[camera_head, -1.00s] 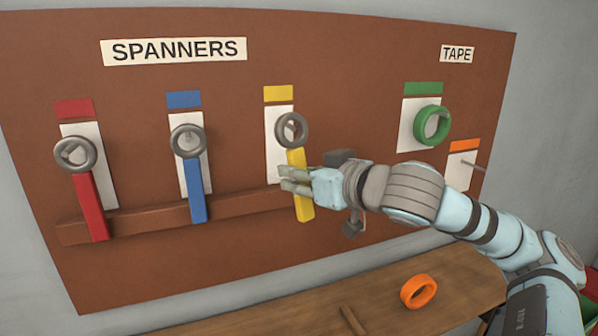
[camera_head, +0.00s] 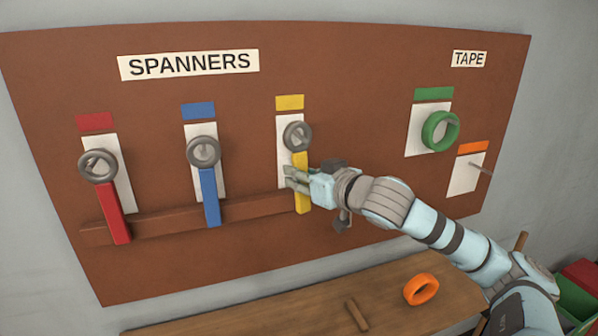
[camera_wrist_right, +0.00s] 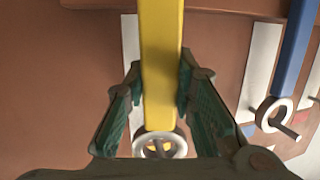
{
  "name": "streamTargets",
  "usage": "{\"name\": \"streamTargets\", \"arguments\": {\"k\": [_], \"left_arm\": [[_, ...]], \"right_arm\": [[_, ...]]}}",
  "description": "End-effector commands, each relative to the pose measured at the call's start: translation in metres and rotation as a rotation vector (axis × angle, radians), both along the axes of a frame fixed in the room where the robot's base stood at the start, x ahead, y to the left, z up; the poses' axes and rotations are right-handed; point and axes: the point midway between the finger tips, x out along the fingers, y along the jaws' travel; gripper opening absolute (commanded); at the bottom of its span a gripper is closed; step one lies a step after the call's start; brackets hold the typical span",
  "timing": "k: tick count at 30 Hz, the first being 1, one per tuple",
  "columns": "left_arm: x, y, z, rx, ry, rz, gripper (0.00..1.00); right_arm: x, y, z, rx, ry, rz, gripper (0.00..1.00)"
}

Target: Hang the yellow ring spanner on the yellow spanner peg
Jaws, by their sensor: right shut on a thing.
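The yellow ring spanner (camera_head: 301,163) is upright in front of the white card under the yellow label, with its grey ring at the top. My right gripper (camera_head: 289,178) is shut on its yellow handle, below the ring. The wrist view also shows the yellow handle (camera_wrist_right: 161,60) between the two fingers. The yellow spanner peg (camera_head: 297,136) shows as a grey stub within the ring's opening. How far the ring sits along the peg I cannot tell. My left gripper is out of view.
The red spanner (camera_head: 113,212) and blue spanner (camera_head: 210,196) hang to the left. A wooden rail (camera_head: 160,220) runs behind the handles. Green tape (camera_head: 440,131) hangs at right, above a bare peg (camera_head: 482,169). Orange tape (camera_head: 421,289) lies on the bench (camera_head: 240,320).

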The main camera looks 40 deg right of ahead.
Motion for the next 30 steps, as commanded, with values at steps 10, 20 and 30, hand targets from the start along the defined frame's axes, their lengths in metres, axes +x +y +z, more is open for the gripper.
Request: {"name": "streamTargets", "arguments": {"k": [10, 20, 30], "left_arm": [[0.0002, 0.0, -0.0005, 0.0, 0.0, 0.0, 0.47], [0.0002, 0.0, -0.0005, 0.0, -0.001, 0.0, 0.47], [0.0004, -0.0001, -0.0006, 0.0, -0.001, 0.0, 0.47]], "right_arm": [[0.0, 0.0, -0.0005, -0.001, 0.0, 0.0, 0.0], [0.0001, 0.0001, -0.0006, 0.0, 0.0, 0.0, 0.47], [0.0, 0.0001, -0.0009, 0.0, 0.001, 0.0, 0.47]]}}
